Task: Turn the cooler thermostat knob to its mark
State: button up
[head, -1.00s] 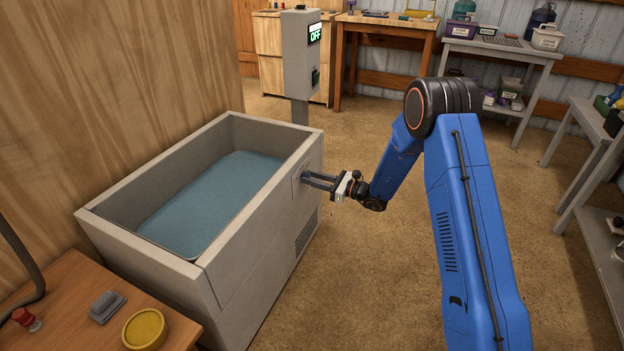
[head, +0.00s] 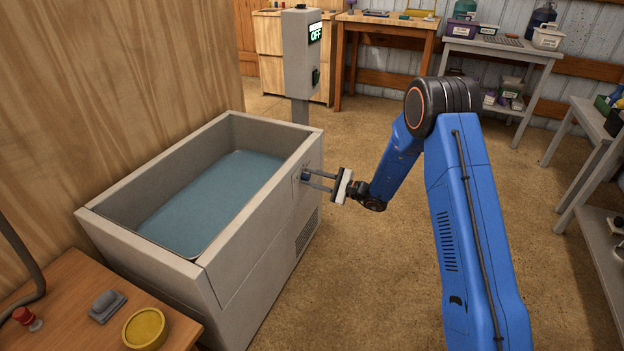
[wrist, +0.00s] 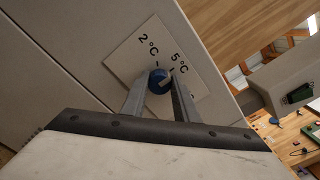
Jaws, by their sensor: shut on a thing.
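The blue thermostat knob (wrist: 159,80) sits on a pale label plate (wrist: 128,52) on the cooler's end wall. In the wrist view the plate reads 2°C and 5°C, with another marking partly hidden behind a finger. My gripper (wrist: 160,88) has one finger on each side of the knob and is shut on it. A light patch shows on the knob face, but I cannot tell exactly where it points. In the head view the grey cooler (head: 152,275) is open-topped with blue liquid inside, and my gripper (head: 308,181) reaches its right end wall.
A grey post box (head: 298,60) with a display reading OFF stands behind the cooler. A wooden table (head: 90,325) with a red button, a grey switch and a yellow disc is at the lower left. The floor right of the cooler is clear around my arm.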

dwell(0.3)
jog(key=o, duration=1.1)
jog(key=shift+c, duration=0.2)
jog(key=v, duration=1.7)
jog(key=shift+d, duration=0.25)
jog(key=shift+s, duration=0.15)
jog(key=shift+r, duration=0.1)
